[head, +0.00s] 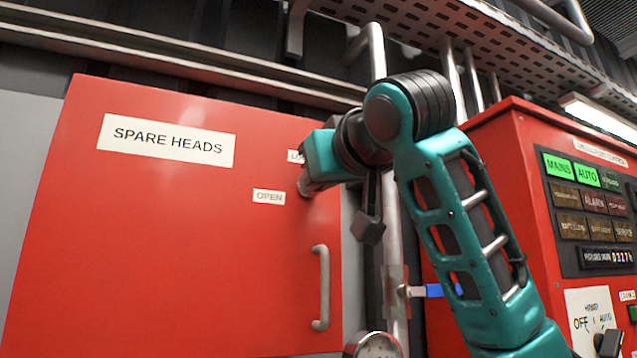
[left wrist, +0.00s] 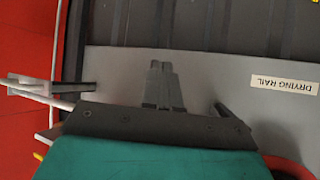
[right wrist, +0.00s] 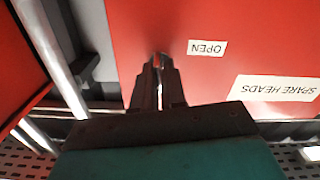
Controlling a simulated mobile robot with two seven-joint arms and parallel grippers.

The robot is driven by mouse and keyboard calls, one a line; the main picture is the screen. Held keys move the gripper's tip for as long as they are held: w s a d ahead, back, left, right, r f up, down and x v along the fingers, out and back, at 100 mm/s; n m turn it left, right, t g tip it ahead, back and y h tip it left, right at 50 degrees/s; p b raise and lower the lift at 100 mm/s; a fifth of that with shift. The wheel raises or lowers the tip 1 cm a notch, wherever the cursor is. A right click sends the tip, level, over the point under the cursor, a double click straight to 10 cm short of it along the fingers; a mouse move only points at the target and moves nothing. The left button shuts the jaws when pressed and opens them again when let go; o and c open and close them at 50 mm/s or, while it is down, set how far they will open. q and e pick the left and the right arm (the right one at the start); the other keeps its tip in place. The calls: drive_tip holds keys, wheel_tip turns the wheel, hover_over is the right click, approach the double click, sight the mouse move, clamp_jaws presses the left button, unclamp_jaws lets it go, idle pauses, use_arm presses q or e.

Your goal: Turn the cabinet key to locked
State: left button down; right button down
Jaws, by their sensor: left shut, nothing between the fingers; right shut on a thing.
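The red cabinet (head: 160,250) marked SPARE HEADS fills the left of the head view. My right gripper (head: 304,187) is at its upper right, beside the OPEN label (head: 269,197). A second label (head: 294,156), starting with "LO", is partly covered by that gripper. In the right wrist view the fingers (right wrist: 159,64) are shut on the key at the door face. The key is almost wholly hidden between the fingertips, so its angle cannot be told. My left gripper (left wrist: 161,68) is shut and empty in the left wrist view, and outside the head view.
The cabinet has a vertical handle (head: 321,287). A red control panel (head: 490,190) with lit MAINS and AUTO lamps stands at the right. Vertical pipes, one with a blue lever (head: 434,290), run between them. A DRYING RAIL label (left wrist: 284,85) shows in the left wrist view.

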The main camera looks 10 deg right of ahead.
drive_tip(key=shift+m, duration=1.1)
drive_tip(key=c, duration=1.3)
unclamp_jaws()
drive_tip(key=s+b, duration=0.1)
drive_tip(key=s, duration=0.3)
drive_tip(key=s+d+b, duration=0.1)
drive_tip(key=s, duration=0.3)
drive_tip(key=s+d+b, duration=0.1)
drive_tip(key=s, duration=0.3)
drive_tip(key=shift+s+d, duration=0.25)
drive_tip(key=shift+s, duration=0.05)
